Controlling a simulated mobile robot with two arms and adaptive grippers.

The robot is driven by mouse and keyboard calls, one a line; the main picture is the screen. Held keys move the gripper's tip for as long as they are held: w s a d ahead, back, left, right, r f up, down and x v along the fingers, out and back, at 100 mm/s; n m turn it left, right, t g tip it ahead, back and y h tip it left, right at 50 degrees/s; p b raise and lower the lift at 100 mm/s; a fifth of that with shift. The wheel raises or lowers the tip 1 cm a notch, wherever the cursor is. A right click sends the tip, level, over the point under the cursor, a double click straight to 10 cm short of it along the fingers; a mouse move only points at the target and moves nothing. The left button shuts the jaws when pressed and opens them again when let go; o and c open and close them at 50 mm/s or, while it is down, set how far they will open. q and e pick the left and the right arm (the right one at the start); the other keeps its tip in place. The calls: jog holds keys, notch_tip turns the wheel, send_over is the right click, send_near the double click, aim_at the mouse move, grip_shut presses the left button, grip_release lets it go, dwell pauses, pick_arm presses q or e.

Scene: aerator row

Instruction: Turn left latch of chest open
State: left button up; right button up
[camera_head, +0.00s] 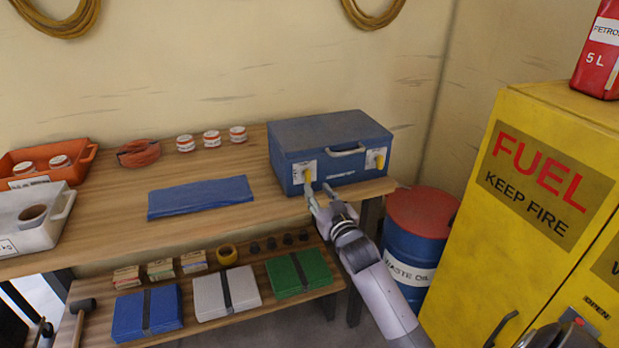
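The left latch (308,175) points roughly upright, as does the right latch (380,161). My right gripper (319,190) is just in front of and below the left latch, its fingers spread and empty. One fingertip is close under the latch; I cannot tell whether it touches.
A blue cloth (200,196) lies left of the chest on the bench (110,215). A waste oil drum (415,240) and a yellow fuel cabinet (535,200) stand to the right. The lower shelf (185,338) holds coloured flat packs and small items.

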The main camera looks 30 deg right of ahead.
aim_at(309, 178)
jog(key=x, duration=0.7)
jog(key=shift+w, duration=0.1)
jog(key=shift+c, duration=0.4)
grip_shut()
